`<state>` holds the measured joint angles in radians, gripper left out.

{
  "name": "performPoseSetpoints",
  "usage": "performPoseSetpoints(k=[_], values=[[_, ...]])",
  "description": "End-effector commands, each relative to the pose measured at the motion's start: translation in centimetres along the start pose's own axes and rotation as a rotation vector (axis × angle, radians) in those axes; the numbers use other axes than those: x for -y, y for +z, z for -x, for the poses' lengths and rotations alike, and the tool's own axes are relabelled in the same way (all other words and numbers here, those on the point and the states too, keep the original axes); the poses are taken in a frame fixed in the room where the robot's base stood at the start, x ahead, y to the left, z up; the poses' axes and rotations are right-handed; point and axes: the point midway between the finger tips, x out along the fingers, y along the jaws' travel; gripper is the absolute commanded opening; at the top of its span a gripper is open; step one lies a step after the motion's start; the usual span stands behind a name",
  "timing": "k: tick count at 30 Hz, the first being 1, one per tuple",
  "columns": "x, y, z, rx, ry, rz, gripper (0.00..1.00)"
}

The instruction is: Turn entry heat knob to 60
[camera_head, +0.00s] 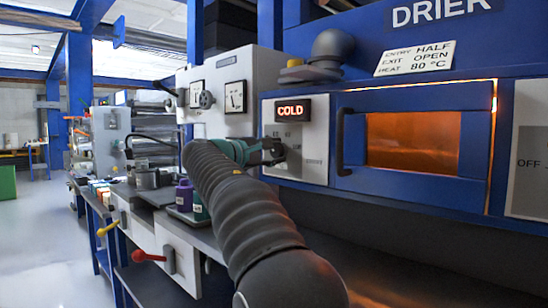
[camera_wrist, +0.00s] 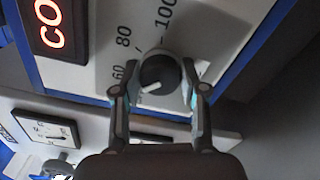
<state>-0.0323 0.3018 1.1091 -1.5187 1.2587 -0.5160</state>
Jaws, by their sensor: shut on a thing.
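The entry heat knob (camera_wrist: 165,70) is a dark round dial with a white pointer, on a white panel (camera_head: 316,165) left of the drier door. In the wrist view, the pointer aims to the lower left, towards the side of the printed 60. The marks 80 and 100 lie further around the dial. My gripper (camera_wrist: 159,76) has its two fingers on either side of the knob, shut on it. In the head view, my gripper (camera_head: 268,150) reaches the panel and hides the knob. A lit display (camera_head: 292,110) above it reads COLD.
The blue drier door (camera_head: 411,140) with its black handle (camera_head: 341,142) and glowing window is right of the panel. A card (camera_head: 414,58) above reads entry half, exit open, heat 80 °C. Purple (camera_head: 184,195) and green bottles stand below left. A red-handled lever (camera_head: 149,256) sticks out lower left.

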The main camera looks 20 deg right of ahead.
Motion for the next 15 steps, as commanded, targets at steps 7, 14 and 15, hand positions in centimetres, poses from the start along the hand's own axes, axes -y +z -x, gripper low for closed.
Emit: performPoseSetpoints(k=[7,14,15], values=[[0.28,-0.1,-0.02,0.001,0.0,-0.186,0.08],[0.23,-0.07,-0.02,0.001,-0.001,-0.3,0.08],[0.22,-0.07,-0.02,0.001,-0.001,-0.312,0.08]])
